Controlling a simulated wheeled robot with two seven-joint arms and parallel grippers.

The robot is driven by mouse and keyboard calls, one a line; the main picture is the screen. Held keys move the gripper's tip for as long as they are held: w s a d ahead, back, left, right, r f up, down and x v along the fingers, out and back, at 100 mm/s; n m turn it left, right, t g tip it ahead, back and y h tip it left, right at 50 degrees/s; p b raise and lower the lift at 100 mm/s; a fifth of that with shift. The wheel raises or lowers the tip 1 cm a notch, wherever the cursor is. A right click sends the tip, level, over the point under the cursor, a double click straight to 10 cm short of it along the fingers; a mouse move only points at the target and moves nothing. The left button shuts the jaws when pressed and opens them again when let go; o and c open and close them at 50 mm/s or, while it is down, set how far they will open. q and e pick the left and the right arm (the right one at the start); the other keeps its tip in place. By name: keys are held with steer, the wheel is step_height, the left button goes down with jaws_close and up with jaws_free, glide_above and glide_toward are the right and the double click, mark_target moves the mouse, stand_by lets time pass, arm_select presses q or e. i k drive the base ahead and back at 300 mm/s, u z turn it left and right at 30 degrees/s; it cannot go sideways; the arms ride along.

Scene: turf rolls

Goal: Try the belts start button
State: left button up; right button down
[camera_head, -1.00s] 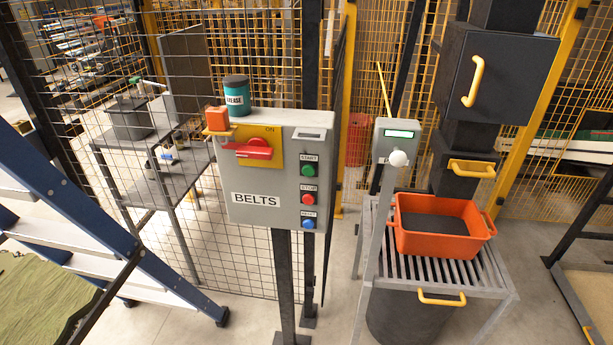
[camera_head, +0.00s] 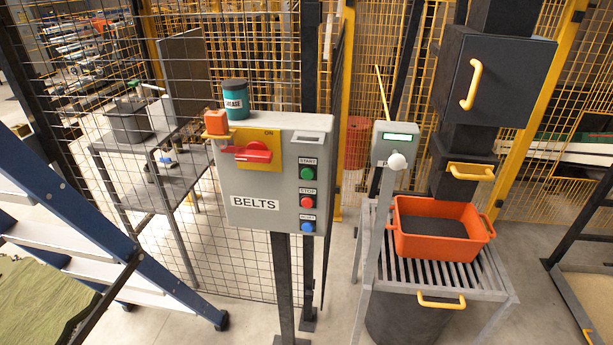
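The grey BELTS control box (camera_head: 255,222) stands on a dark post in the middle of the head view. The green start button (camera_head: 306,173) is at its upper right, under a START label. Below it are the red stop button (camera_head: 306,202) and the blue reset button (camera_head: 307,227). A red rotary handle (camera_head: 250,153) lies across a yellow plate marked ON at the upper left of the box. An orange block (camera_head: 216,121) sits at the box's upper left corner. Neither of my grippers is in view.
A teal grease can (camera_head: 235,101) stands on top of the box. To the right, a grey post unit (camera_head: 391,150) with a white knob stands by a slatted table holding an orange crate (camera_head: 400,244). A blue stepladder (camera_head: 150,270) is at the left. Wire fencing stands behind.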

mark_target(308, 174)
steer(key=k, duration=0.5)
steer(key=u, duration=0.85)
steer(key=i, duration=0.7)
steer(key=z, duration=0.25)
